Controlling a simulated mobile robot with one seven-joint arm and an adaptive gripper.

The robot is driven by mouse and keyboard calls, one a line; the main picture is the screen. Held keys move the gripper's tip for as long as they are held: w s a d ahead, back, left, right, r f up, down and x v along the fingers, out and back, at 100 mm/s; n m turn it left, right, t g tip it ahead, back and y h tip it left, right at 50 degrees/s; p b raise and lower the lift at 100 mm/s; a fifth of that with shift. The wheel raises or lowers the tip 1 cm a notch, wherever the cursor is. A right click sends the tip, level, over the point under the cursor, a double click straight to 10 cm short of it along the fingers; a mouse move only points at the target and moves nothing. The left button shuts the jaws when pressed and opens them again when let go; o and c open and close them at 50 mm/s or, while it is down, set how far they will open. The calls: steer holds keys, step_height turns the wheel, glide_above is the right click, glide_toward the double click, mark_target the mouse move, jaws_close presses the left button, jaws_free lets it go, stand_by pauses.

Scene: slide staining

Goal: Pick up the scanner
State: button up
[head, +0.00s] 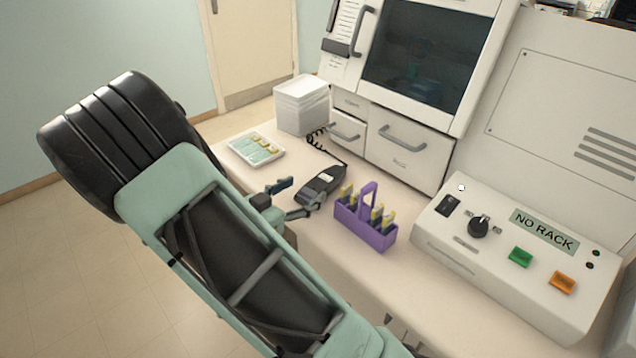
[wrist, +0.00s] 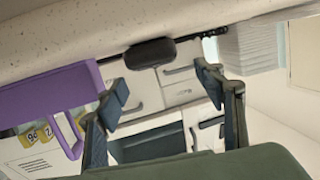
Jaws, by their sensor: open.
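The scanner (head: 322,184) is a dark handheld device with a pale panel and a coiled cord, lying on the counter left of the purple rack. In the wrist view, which is upside down, the scanner (wrist: 150,53) shows end-on as a dark rounded shape. My gripper (head: 291,199) is open and empty, low over the counter at the near side of the scanner. Its two fingers also frame the wrist view (wrist: 164,86). I see no clear contact with the scanner.
A purple rack (head: 365,226) with yellow-labelled slides stands close right of the scanner. A slide tray (head: 240,143) and stacked white boxes (head: 302,104) are at the back left. A control box (head: 459,252) reading "NO RACK" is at right. The white cabinet (head: 408,152) stands behind.

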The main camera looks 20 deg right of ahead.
mark_target(323, 180)
steer(key=x, duration=0.3)
steer(key=shift+w+d, duration=0.1)
steer(key=shift+d, duration=0.05)
steer(key=x, duration=0.4)
steer(key=shift+d+f+p, duration=0.1)
steer(key=shift+f+p, duration=0.25)
steer(key=shift+f, duration=0.05)
steer(key=shift+w+d+f, duration=0.2)
steer(key=shift+d, duration=0.25)
steer(key=c, duration=1.5)
